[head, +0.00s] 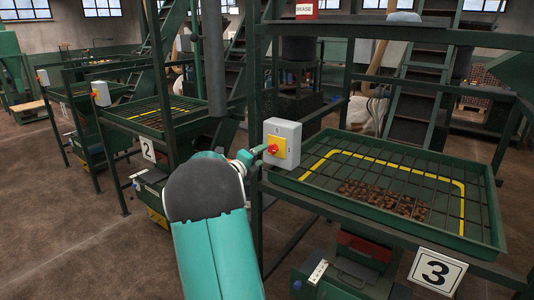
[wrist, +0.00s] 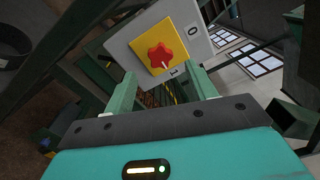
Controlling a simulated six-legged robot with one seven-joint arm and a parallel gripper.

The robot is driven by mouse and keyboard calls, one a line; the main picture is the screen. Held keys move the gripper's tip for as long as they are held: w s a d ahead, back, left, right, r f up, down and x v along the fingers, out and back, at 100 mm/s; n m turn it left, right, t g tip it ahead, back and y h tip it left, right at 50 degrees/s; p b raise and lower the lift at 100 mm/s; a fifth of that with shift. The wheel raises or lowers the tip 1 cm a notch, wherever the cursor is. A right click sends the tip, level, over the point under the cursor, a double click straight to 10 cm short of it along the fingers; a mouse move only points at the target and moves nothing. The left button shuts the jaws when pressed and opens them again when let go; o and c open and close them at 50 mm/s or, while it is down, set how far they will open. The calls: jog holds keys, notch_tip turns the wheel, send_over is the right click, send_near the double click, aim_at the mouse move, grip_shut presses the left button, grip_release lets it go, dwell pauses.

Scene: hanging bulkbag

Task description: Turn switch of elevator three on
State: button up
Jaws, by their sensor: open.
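The switch of elevator three is a grey box (head: 283,140) with a yellow plate and a red rotary knob (head: 273,149). It is mounted on the green frame beside the tray marked 3 (head: 437,271). The box shows marks 0 and 1. In the wrist view the red knob (wrist: 161,56) sits just beyond my fingertips, with a white pointer mark aimed toward the 1 side. My gripper (wrist: 163,82) is open, its two green fingers apart below the knob, with nothing between them. In the head view my gripper (head: 257,151) is at the knob's left; contact cannot be told.
A green grated tray (head: 385,235) with brown lumps lies right of the switch. Green posts and rails stand close around it. Another switch box (head: 101,92) stands at the station marked 2 (head: 148,149). Open brown floor (head: 70,245) lies at the left.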

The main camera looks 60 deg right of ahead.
jog(key=w+a, duration=0.1)
jog(key=a, duration=0.6)
jog(key=shift+a, duration=0.4)
jog(key=shift+w, duration=0.1)
